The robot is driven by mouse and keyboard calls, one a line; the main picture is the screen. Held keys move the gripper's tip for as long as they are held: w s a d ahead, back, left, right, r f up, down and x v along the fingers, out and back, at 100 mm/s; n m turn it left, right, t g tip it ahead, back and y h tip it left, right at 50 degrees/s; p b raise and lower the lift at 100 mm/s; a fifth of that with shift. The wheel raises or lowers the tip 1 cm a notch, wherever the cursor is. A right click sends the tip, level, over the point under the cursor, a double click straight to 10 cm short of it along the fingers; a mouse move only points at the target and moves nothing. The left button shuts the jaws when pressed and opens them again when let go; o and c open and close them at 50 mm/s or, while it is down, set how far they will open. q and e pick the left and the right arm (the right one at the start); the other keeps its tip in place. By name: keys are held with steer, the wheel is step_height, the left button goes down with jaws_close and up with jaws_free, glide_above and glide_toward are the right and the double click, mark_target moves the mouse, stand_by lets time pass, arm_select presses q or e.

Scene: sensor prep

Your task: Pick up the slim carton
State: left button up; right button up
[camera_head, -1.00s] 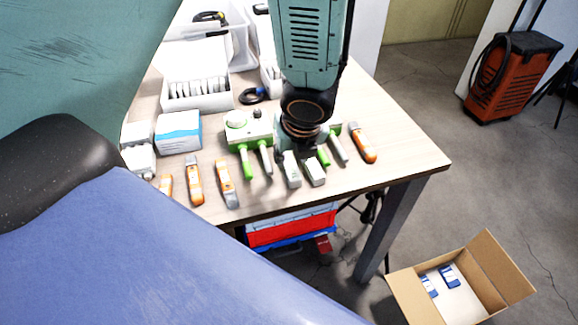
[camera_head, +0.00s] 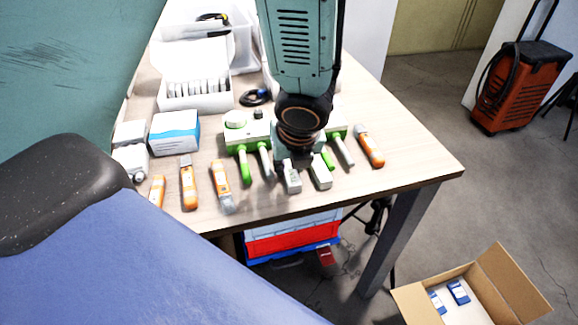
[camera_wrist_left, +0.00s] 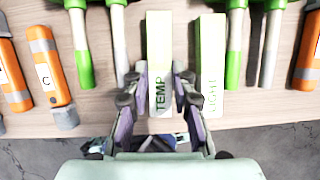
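Two slim white cartons lie side by side near the table's front edge. The one marked TEMP (camera_wrist_left: 160,60) is on the left and also shows in the head view (camera_head: 291,181). The one marked LIGHT (camera_wrist_left: 210,70) is just right of it and also shows in the head view (camera_head: 321,177). My left gripper (camera_wrist_left: 159,78) is open, with its fingers on either side of the TEMP carton in the left wrist view. It also shows in the head view (camera_head: 299,155). I cannot tell whether the fingers touch the carton. My right gripper is not in view.
Green-and-grey tools (camera_head: 244,165) flank the cartons, with orange tools (camera_head: 188,185) further out. A blue-and-white box (camera_head: 175,132) and a white bin (camera_head: 195,97) stand behind. An open cardboard box (camera_head: 475,300) is on the floor at the right.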

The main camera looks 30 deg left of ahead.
arm_select(q)
steer(key=shift+w+d+f, duration=0.15)
steer(key=shift+w+f, duration=0.05)
steer(key=shift+w, duration=0.15)
steer(key=shift+c, duration=1.4)
steer(key=shift+s, duration=0.25)
jaws_close()
steer(key=shift+w+r, duration=0.1)
steer(key=shift+w+r, duration=0.1)
steer(key=shift+r, duration=0.05)
steer(key=shift+r+p, duration=0.4)
steer(key=shift+p, duration=0.2)
step_height(320, 180, up, 9)
steer(key=p, duration=0.7)
steer(key=shift+p, duration=0.4)
